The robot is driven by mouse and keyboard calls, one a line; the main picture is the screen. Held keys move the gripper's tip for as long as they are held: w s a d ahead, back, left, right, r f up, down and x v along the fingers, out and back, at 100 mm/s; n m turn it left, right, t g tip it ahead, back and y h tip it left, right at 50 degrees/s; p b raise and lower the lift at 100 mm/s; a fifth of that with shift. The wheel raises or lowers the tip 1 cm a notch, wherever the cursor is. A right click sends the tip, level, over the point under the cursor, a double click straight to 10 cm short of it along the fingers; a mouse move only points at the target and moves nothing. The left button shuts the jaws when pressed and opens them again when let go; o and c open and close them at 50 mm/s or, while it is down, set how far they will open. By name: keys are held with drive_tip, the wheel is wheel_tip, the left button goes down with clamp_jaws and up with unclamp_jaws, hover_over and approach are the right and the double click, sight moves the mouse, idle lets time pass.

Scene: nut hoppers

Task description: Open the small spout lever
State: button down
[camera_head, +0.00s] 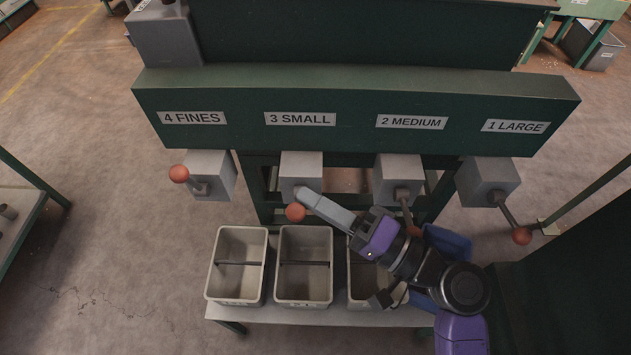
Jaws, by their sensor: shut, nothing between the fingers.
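The small spout (301,168) is a grey box under the "3 SMALL" label (300,119) on the green hopper beam. Its lever ends in an orange ball (295,212) that hangs below the front of the box. The lever's rod is largely hidden by my fingers. My gripper (304,194) reaches in from the lower right, with its grey fingers shut and empty. The fingertips overlap the lower front of the spout box, just above and right of the ball. I cannot tell whether they touch the lever.
The fines lever ball (179,173) points left, the medium lever ball (414,231) hangs beside my wrist, and the large lever ball (522,236) points lower right. Grey bins (304,302) stand on a bench (290,315) below. A blue bin (452,242) is partly behind my arm.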

drive_tip(key=f+n+y+b, duration=0.1)
drive_tip(key=n+b, duration=0.1)
drive_tip(key=b, duration=0.3)
drive_tip(key=s+f+n+y+b, duration=0.1)
drive_tip(key=n+b, duration=0.1)
drive_tip(key=b, duration=0.3)
drive_tip(key=s+f+n+g+y+b, duration=0.1)
drive_tip(key=n+b, duration=0.2)
drive_tip(key=b, duration=0.2)
drive_tip(key=shift+s+f+y+b, duration=0.1)
drive_tip(key=shift+f+y+b, duration=0.1)
drive_tip(key=shift+y+b, duration=0.15)
drive_tip(key=shift+b, duration=0.55)
drive_tip(key=shift+s+a+f+n, duration=0.1)
drive_tip(key=shift+s+a+n, duration=0.05)
drive_tip(key=shift+n, duration=0.25)
drive_tip(key=shift+b, duration=0.3)
drive_tip(key=v, duration=0.8)
drive_tip(key=shift+w, duration=0.2)
